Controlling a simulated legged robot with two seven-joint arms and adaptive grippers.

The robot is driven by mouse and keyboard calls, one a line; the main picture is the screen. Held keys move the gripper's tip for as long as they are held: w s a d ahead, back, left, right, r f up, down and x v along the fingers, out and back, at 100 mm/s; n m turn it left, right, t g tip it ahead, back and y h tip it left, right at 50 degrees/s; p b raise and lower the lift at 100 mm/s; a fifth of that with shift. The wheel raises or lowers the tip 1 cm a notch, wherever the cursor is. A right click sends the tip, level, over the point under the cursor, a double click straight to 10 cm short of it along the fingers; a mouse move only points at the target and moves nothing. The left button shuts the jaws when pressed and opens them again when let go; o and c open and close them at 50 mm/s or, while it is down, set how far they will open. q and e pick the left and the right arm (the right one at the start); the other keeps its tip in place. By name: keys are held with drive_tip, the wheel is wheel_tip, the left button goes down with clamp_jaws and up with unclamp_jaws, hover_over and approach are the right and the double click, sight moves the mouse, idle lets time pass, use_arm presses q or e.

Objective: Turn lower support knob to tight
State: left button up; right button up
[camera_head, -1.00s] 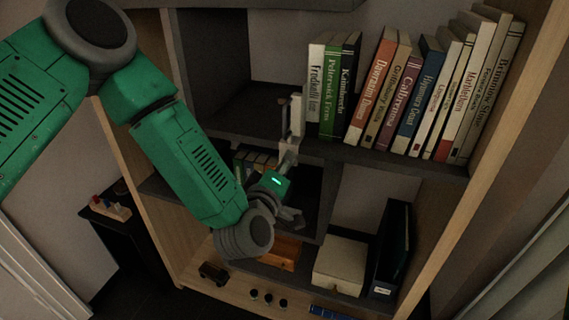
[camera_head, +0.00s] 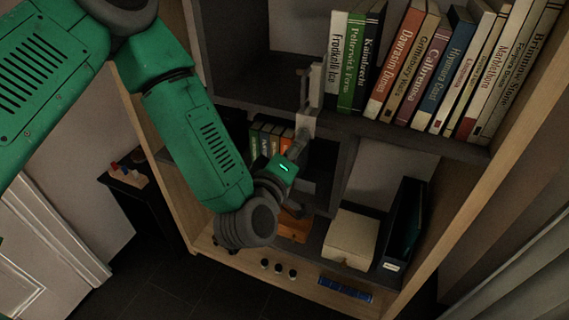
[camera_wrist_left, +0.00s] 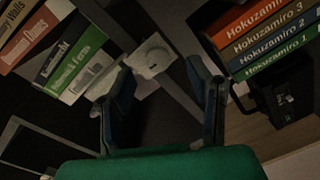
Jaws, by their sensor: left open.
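A pale support (camera_head: 315,85) stands at the shelf's edge beside the books, and its lower part (camera_head: 305,124) reaches down to my gripper. In the left wrist view a pale round knob (camera_wrist_left: 155,58) sits on a light bracket, ahead of and between the fingertips. My left gripper (camera_head: 302,150) is at the lower end of the support in the head view. In the left wrist view its two dark fingers (camera_wrist_left: 160,72) are spread, with no visible grip on the knob. Exact contact is hard to tell in the dim light. My right gripper is out of view.
Upright books (camera_head: 435,70) fill the upper shelf to the right. Orange and green books (camera_wrist_left: 265,40) stand close right of the fingers in the wrist view. A white box (camera_head: 351,238) and dark binder (camera_head: 402,225) stand on the lower shelf. A wooden panel (camera_head: 160,150) borders the left.

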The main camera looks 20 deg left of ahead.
use_arm(q)
drive_tip(key=s, duration=0.7)
drive_tip(key=shift+s, duration=0.4)
drive_tip(key=shift+a+r, duration=0.1)
drive_tip(key=s+a+f+m+g+h, duration=0.1)
drive_tip(key=s+f+m+g, duration=0.35)
drive_tip(key=f, duration=0.55)
drive_tip(key=s+a+f+m+g+h, duration=0.1)
drive_tip(key=s+f+m+g, duration=0.4)
drive_tip(key=f, duration=0.5)
drive_tip(key=s+a+f+m+g+y, duration=0.1)
drive_tip(key=s+a+f+g, duration=0.2)
drive_tip(key=s, duration=0.4)
drive_tip(key=s+a+f+m+g+y, duration=0.1)
drive_tip(key=s+a+f+m+g, duration=0.1)
drive_tip(key=s+a, duration=0.4)
drive_tip(key=shift+s+f+g, duration=0.6)
drive_tip(key=shift+s+g, duration=0.1)
drive_tip(key=shift+g, duration=0.45)
drive_tip(key=shift+a, duration=0.1)
